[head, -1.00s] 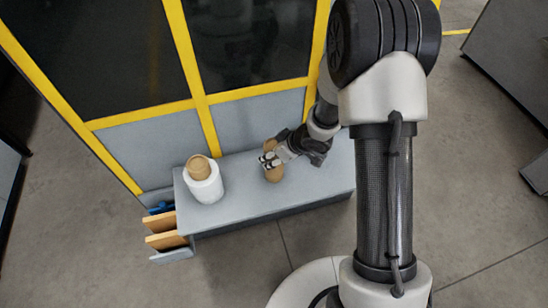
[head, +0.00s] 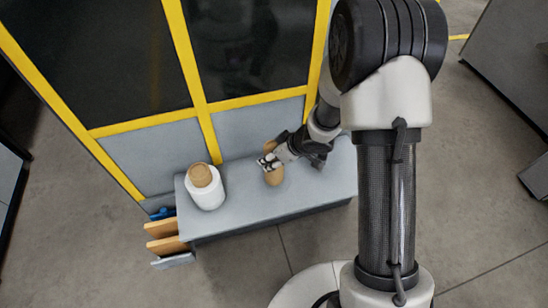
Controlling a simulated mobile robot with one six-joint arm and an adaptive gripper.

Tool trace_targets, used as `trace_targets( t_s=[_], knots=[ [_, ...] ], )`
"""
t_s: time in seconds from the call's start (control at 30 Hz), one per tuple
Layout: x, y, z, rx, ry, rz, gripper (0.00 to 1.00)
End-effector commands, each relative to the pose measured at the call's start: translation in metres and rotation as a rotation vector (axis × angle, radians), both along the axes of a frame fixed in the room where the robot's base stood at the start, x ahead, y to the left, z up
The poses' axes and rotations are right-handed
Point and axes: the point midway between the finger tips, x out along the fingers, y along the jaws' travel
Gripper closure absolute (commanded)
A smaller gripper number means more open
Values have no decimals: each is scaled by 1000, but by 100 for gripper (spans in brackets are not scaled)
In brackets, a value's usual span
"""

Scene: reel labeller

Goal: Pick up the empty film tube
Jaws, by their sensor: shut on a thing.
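The fingers hide part of the tube. I cannot tell whether its base touches the bench.
A white film roll (head: 207,193) with a brown core stands on the left end of the grey bench (head: 240,210). Brown boards (head: 163,236) and a small blue thing are at the bench's left side. A yellow-framed machine with dark windows (head: 250,45) stands right behind the bench.

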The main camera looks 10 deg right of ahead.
Motion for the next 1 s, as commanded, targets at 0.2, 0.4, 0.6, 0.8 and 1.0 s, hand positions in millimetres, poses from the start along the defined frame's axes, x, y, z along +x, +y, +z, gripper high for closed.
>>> trace_targets(
  t_s=[0.2, 0.4, 0.6, 0.8, 1.0],
  knots=[
    [1, 0, 55, 0, -3, 0, 75],
    [1, 0, 107, -1, -3, 1, 75],
    [1, 0, 148, 0, -2, 0, 75],
    [0, 0, 168, 1, 0, -1, 75],
    [0, 0, 182, 0, 0, -1, 75]
  ],
)
